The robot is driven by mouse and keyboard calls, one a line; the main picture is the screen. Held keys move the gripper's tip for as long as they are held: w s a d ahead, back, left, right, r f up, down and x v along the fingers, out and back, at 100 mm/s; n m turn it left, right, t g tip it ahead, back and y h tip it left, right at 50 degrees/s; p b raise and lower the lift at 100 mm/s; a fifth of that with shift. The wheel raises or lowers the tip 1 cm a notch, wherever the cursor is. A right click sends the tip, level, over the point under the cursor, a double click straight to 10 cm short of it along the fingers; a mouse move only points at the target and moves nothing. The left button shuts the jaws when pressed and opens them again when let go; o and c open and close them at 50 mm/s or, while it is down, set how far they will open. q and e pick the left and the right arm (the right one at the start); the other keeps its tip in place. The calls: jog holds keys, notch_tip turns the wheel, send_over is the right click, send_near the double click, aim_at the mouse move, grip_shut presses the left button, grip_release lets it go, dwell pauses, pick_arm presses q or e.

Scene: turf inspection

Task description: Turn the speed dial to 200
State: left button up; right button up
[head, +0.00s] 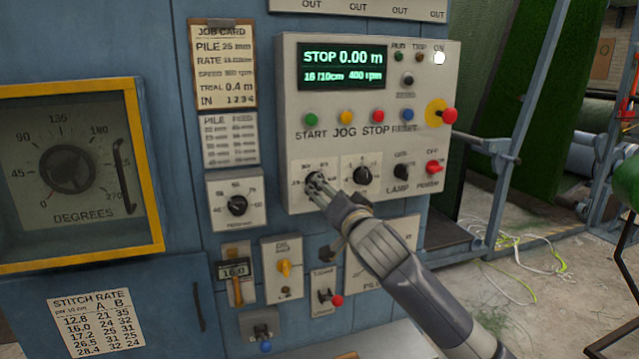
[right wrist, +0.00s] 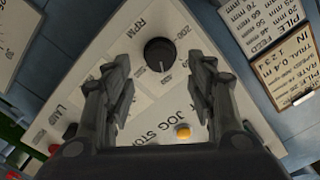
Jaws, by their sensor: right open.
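The speed dial is a round black knob (right wrist: 160,55) with a white pointer line, on a white plate marked RPM. In the right wrist view it is upside down, its pointer toward the picture's bottom, with a 200 mark at its upper right. My right gripper (right wrist: 160,95) is open, one finger on each side of the dial in that view; I cannot tell whether they touch it. In the head view the right gripper (head: 316,184) covers most of the dial on the grey control panel. The panel display (head: 342,67) reads STOP, 0.00 m and 400 rpm. My left gripper is not in view.
A second black dial (head: 362,175) sits just right of the gripper, then the lamp knob (head: 401,171) and red power switch (head: 433,167). Coloured buttons (head: 345,117) run above. A yellow-framed degrees gauge (head: 66,168) is at left. Small switches (head: 325,297) lie below.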

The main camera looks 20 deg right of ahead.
jog(key=shift+w+a+p, duration=0.15)
jog(key=shift+w+p, duration=0.45)
jog(key=shift+w, duration=2.2)
jog(key=c, duration=1.1)
